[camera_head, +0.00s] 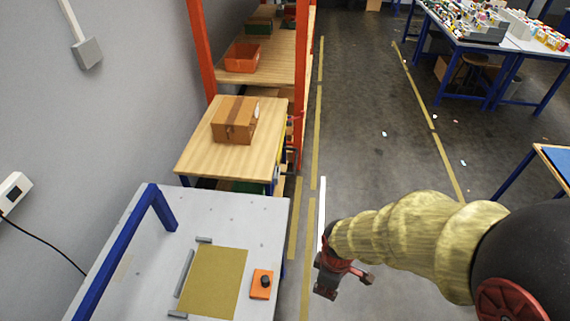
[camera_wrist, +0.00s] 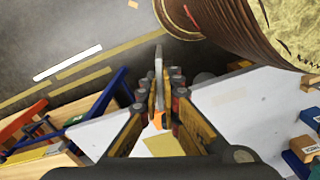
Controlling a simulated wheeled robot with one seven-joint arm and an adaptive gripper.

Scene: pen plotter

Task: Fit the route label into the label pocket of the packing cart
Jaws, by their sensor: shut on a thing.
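My gripper (camera_head: 340,278) is right of the grey-topped cart (camera_head: 265,225), beyond its right edge in the head view. In the wrist view my gripper (camera_wrist: 160,95) is shut on a thin, pale grey plate (camera_wrist: 158,68), seen nearly edge-on, which I take for the route label. Its face and any print are hidden. The cart has a blue bar handle (camera_head: 150,222) and an ochre sheet (camera_head: 214,280) on top, with short grey rails (camera_head: 185,272) along its left side. I cannot tell which part is the label pocket.
An orange block with a black knob (camera_head: 261,284) lies right of the ochre sheet. Beyond the cart stands a wooden table with a carton (camera_head: 235,120), then an orange-posted shelf (camera_head: 300,70). A white strip (camera_wrist: 67,63) lies along the floor. The aisle is otherwise largely clear.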

